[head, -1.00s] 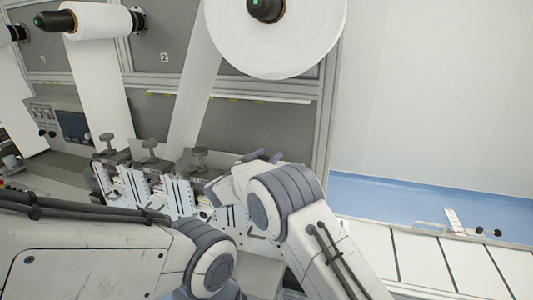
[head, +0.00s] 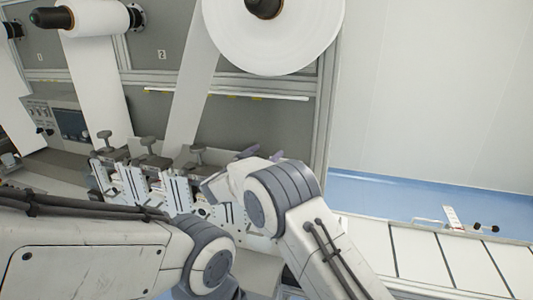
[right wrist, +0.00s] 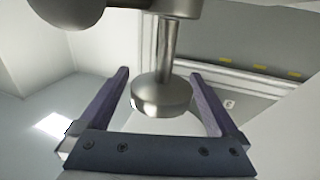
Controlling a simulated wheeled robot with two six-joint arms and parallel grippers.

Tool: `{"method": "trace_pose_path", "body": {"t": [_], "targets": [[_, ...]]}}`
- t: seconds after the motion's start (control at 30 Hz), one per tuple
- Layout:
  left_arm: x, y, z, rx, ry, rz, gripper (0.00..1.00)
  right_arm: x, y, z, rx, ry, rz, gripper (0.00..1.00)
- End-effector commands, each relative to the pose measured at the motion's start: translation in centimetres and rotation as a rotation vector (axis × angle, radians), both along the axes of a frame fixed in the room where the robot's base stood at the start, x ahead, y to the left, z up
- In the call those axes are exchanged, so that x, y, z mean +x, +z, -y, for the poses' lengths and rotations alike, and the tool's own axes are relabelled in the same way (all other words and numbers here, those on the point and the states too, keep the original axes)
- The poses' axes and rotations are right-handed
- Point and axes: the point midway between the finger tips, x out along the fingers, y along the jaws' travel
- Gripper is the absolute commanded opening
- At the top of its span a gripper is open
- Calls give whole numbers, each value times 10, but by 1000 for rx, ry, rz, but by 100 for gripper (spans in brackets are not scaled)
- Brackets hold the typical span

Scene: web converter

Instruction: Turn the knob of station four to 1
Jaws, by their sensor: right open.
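Three grey knobs on short posts stand in a row above the white slotted station plates in the head view: the left knob (head: 104,135), the middle knob (head: 148,142) and the right knob (head: 197,149). A fourth knob is not visible there; my right arm covers that part of the row. My right gripper (head: 262,153) is beyond the right end of the visible knobs. In the right wrist view, its two purple fingers are open around a round metal knob (right wrist: 163,97) on a stem, with gaps on both sides. No knob value is readable. My left gripper is out of frame.
A large white paper roll (head: 275,35) hangs above, its web running down behind the knobs. A smaller roll (head: 95,18) is at upper left. A control box (head: 62,122) stands at left. A white conveyor (head: 430,255) extends at lower right.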

Motion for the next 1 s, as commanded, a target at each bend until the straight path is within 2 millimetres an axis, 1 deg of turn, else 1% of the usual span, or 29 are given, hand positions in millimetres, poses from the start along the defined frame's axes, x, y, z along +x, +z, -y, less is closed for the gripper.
{"method": "trace_pose_path", "body": {"t": [0.03, 0.2, 0.4, 0.5, 0.67, 1.0], "targets": [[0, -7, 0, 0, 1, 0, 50, -6, -3, -5, 1, 4, 2, 98], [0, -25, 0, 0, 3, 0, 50, -34, -5, -24, 1, 5, 2, 98], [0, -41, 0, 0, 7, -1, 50, -65, -3, -43, 2, 3, 2, 98], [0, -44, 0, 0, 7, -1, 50, -75, -2, -49, 1, 1, 2, 98], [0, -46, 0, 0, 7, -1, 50, -82, 0, -52, 0, 0, 1, 98], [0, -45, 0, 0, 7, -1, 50, -82, 0, -53, 0, -1, 1, 98]]}}
